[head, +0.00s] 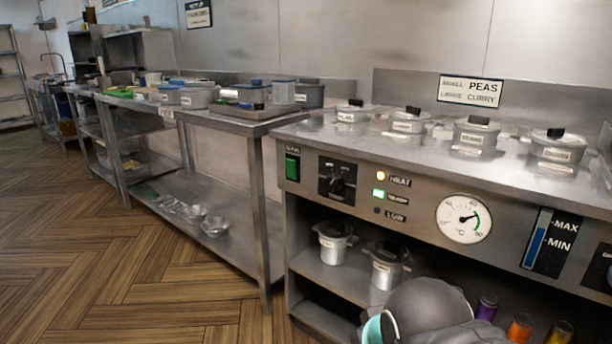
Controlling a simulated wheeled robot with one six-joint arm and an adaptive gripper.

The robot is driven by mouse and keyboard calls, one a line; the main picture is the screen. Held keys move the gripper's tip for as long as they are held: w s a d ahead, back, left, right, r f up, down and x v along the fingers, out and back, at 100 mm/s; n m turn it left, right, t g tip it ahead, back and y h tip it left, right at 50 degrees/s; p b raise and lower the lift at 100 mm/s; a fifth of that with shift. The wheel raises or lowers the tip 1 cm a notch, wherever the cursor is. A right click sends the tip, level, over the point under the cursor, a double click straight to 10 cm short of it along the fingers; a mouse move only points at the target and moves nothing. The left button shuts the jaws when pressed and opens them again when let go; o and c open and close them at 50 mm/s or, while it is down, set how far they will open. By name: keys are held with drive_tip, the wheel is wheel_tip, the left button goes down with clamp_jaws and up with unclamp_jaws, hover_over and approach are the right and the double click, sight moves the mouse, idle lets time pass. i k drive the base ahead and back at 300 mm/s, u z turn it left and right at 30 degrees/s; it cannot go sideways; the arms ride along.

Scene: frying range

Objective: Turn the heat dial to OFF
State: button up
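The heat dial (337,181) is a black knob on a dark square plate. It sits on the left part of the steel front panel (420,205) of the unit at the right. The knob's markings are too small to read, so I cannot tell its setting. A grey rounded link of my arm with a teal ring shows at the bottom, below the panel and to the right of the dial. My gripper is not in view. Nothing touches or covers the dial.
Beside the dial are a green switch (292,167), amber and green lit lamps (380,193), and a round °C gauge (464,218). Lidded pots (407,121) stand in the unit's top. Pots and coloured jars fill the shelf below. Wooden floor (130,260) at left is clear.

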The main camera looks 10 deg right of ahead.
sight(334, 182)
drive_tip(key=k, duration=1.3)
drive_tip(key=z, duration=0.75)
drive_tip(key=i, duration=1.15)
drive_tip(key=u, duration=0.35)
